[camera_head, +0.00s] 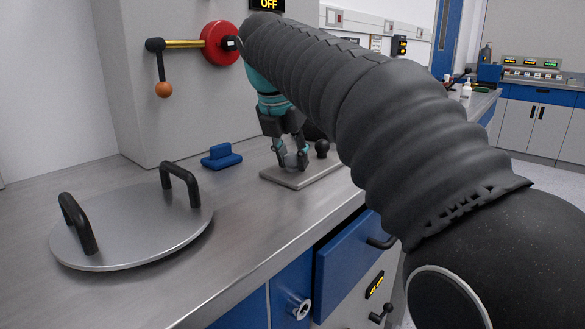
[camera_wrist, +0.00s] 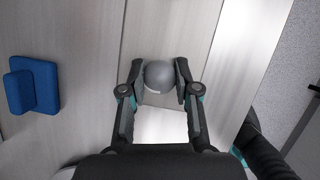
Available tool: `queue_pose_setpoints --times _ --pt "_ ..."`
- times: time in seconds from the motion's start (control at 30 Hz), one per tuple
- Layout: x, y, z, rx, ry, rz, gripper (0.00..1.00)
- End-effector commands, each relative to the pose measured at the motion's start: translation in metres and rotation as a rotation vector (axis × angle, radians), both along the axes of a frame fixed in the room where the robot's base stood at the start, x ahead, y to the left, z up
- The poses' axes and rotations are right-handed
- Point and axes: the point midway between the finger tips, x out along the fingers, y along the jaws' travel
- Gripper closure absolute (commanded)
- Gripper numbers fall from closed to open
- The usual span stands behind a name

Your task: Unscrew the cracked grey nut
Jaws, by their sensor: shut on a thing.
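My gripper (camera_wrist: 159,82) points down with its two fingers on either side of a smooth, round grey thing (camera_wrist: 158,75), shut on it. I cannot make out a crack or a nut's flat sides on it. In the head view my gripper (camera_head: 292,164) is low over a flat metal plate (camera_head: 285,179) on the bench, and its fingers mostly hide what they hold. A black ball knob (camera_head: 322,148) stands on the plate just right of the fingers. A metal fitting (camera_head: 300,307) with a dark centre sits on the blue cabinet front below.
A round metal lid (camera_head: 135,225) with two black handles lies on the bench at left. A blue block (camera_head: 221,157) lies left of my gripper. Behind are a red disc (camera_head: 218,43) and a lever with an orange ball (camera_head: 163,90). Bare bench lies in front of the plate.

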Motion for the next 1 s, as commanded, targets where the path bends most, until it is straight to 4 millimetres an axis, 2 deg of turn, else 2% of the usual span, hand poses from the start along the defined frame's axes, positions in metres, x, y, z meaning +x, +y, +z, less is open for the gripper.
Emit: queue_pose_setpoints --times 0.6,0.93,0.97,1.0 --pt "-0.0002 -0.002 -0.0009 0.002 0.003 0.592 1.0" --pt "-0.0001 -0.0015 -0.0009 0.001 0.002 0.643 1.0" --pt "-0.0001 -0.0015 -0.0009 0.001 0.002 0.642 0.67" --pt "-0.0001 -0.0015 -0.0009 0.001 0.002 0.642 0.57"
